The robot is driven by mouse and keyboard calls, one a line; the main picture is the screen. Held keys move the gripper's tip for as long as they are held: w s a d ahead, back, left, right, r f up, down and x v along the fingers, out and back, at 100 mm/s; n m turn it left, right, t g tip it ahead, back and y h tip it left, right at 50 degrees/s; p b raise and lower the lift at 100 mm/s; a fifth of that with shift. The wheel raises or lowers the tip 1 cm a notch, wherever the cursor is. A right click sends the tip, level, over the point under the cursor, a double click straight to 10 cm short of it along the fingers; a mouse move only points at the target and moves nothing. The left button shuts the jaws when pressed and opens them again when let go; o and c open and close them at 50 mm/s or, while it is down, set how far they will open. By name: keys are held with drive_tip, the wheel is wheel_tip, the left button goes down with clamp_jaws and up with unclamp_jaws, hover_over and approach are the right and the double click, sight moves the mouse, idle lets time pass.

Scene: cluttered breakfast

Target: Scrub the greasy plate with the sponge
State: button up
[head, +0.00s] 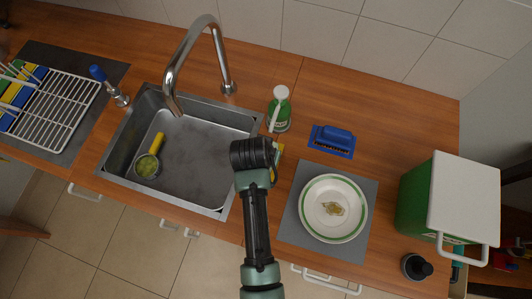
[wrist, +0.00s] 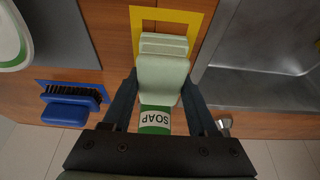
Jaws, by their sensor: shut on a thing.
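My gripper (wrist: 162,84) is shut on a pale green, block-like sponge (wrist: 163,72) in the wrist view. The sponge appears over a yellow-bordered patch (wrist: 138,27) of the counter; whether it touches is unclear. In the head view my arm largely hides the sponge and fingers, between the sink and the plate. The plate (head: 312,223), white with a green rim band, lies on a grey mat (head: 290,228) to the right of my gripper. A brownish-yellow grease stain (head: 333,208) marks its middle. The plate's edge also shows in the wrist view (wrist: 17,58).
A green soap bottle (head: 281,118) stands just behind my gripper. A blue brush (head: 333,137) lies behind the plate. The sink (head: 190,165), holding a yellow-handled tool (head: 148,163), is left. A green box with white lid (head: 463,195) and dark bottle (head: 415,267) stand right.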

drive_tip(key=shift+r+p, duration=1.9)
drive_tip(key=shift+r, duration=0.2)
drive_tip(key=shift+s, duration=0.1)
